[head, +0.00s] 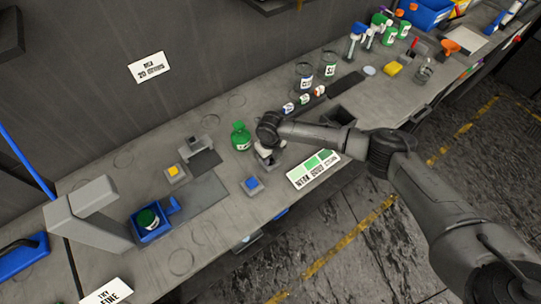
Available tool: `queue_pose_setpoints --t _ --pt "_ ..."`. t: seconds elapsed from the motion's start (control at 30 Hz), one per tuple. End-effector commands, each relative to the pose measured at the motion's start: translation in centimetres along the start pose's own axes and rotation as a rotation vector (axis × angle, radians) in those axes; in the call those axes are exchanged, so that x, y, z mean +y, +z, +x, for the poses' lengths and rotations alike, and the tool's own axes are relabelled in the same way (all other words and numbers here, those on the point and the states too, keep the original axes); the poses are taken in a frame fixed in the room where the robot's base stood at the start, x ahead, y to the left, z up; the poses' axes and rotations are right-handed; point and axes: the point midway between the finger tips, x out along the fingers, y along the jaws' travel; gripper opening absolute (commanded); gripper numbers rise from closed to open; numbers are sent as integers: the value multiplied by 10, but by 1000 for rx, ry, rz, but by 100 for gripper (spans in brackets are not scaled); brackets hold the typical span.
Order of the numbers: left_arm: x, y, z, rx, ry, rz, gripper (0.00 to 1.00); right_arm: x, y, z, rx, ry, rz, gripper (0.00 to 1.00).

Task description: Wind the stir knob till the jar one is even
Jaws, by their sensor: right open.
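A dark jar with a green top and a white label (148,219) sits in a blue holder (152,235) beside the tall grey stand at the left. A green rounded container with a white label (241,137) stands on the bench just left of my right gripper. My right gripper (268,158) points down over the bench and is open. My wrist hides part of what is under it. I cannot tell which part is the stir knob, and the jar numbers are too small to read. My left gripper is out of view.
A blue button box (252,185) and a yellow button box (174,172) stand on the bench. A green swatch card (314,168) lies at the front edge. Two glass jars (304,76) and several small bottles stand farther back.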

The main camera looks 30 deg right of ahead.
Motion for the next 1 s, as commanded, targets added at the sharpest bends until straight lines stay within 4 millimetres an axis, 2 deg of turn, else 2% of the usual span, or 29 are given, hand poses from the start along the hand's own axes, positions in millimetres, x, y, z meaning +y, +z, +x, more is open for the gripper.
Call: queue_pose_setpoints --t 0.33,0.77,1.0 --pt "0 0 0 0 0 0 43 0 0 3 0 0 -1 40" --pt "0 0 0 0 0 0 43 0 0 2 0 0 0 0" --pt "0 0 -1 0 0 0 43 0 0 2 0 0 6 0"
